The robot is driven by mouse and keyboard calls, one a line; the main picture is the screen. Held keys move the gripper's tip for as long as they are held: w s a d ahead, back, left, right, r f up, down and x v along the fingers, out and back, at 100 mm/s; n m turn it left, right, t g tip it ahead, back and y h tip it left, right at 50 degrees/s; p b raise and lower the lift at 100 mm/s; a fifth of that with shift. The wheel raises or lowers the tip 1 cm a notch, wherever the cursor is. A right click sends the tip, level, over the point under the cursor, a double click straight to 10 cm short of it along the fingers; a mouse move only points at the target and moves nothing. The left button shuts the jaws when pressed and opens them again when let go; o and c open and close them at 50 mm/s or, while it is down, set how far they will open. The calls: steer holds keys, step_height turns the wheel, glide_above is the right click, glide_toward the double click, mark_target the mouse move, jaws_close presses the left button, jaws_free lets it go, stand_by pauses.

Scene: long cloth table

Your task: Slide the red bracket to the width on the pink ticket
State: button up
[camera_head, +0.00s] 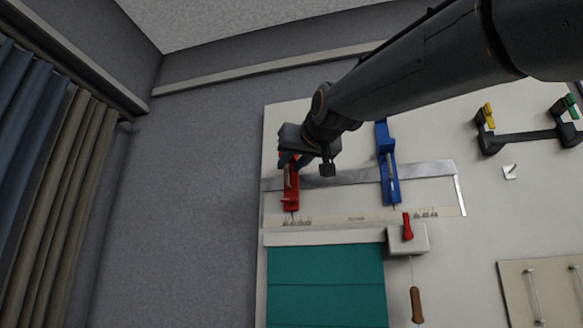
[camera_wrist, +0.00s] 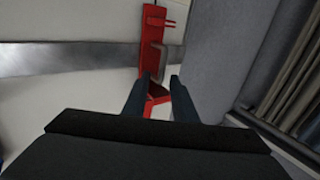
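The red bracket (camera_head: 291,192) stands across the metal rail (camera_head: 345,176) near its left end, above the printed scale strip (camera_head: 340,219). A blue bracket (camera_head: 388,165) stands farther right on the same rail. My gripper (camera_head: 290,160) is over the upper part of the red bracket and hides some of it. In the wrist view, the two dark fingers of my gripper (camera_wrist: 160,78) are apart, on either side of the upright handle of the red bracket (camera_wrist: 153,22). Contact with the handle cannot be told. The scale's figures are too small to read. I see no pink ticket.
A teal panel (camera_head: 325,290) lies in front of the scale. A white block with a red lever (camera_head: 407,239) and a wooden-handled tool (camera_head: 416,305) are to its right. A black holder (camera_head: 528,138) stands far right. The table's left edge is close to the red bracket.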

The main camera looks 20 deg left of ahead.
steer(key=shift+f, duration=0.25)
steer(key=shift+s+d, duration=0.2)
steer(key=shift+s, duration=0.15)
steer(key=b+v, duration=0.3)
steer(key=v, duration=0.3)
steer(key=shift+s+d, duration=0.2)
steer(key=shift+s, duration=0.15)
